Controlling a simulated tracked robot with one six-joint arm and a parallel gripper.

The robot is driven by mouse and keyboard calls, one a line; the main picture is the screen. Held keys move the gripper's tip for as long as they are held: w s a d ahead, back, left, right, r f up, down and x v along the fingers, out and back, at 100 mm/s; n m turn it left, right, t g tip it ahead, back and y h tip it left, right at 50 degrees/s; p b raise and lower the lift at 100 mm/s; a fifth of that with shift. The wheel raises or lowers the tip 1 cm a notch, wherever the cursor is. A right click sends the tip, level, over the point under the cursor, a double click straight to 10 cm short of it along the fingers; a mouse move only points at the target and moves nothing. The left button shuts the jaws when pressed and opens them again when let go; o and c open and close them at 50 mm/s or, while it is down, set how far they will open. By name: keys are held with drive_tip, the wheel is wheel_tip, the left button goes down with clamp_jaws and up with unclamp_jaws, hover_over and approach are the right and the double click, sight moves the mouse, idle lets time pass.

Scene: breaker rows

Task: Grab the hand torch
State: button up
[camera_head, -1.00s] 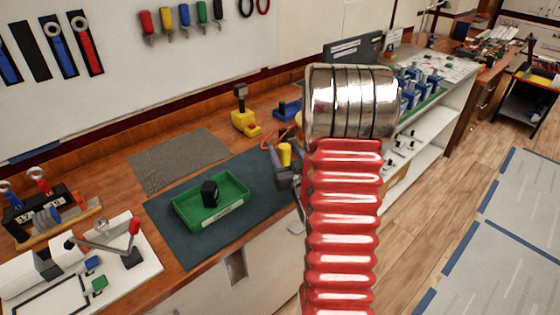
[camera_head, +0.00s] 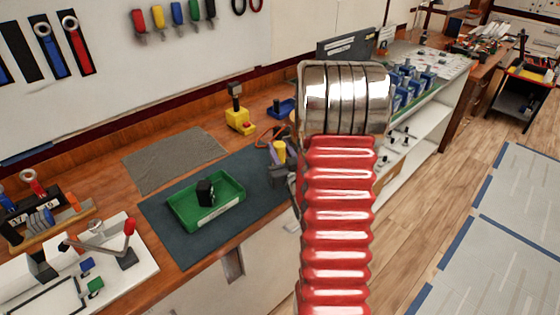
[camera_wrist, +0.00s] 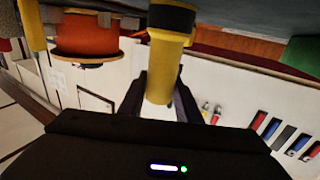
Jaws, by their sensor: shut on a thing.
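The hand torch (camera_wrist: 165,58) has a yellow body and a dark head. In the wrist view it stands between the two dark fingers of my gripper (camera_wrist: 162,92), which is shut on its yellow body. In the head view the yellow top of the torch (camera_head: 279,151) shows just left of my red arm, above the right end of the dark mat. My gripper (camera_head: 281,172) is beside it there, partly hidden by the arm. I cannot tell whether the torch touches the bench.
A green tray (camera_head: 232,205) with a black block (camera_head: 205,192) lies on the dark mat (camera_head: 180,253). A yellow-based tool (camera_head: 239,122) and a blue item (camera_head: 282,108) stand behind. A white fixture board (camera_head: 140,262) is at lower left. Open floor lies to the right.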

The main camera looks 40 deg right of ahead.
drive_tip(key=c, duration=0.5)
drive_tip(key=shift+c, duration=0.2)
drive_tip(key=shift+r, duration=0.2)
drive_tip(key=shift+r, duration=4.85)
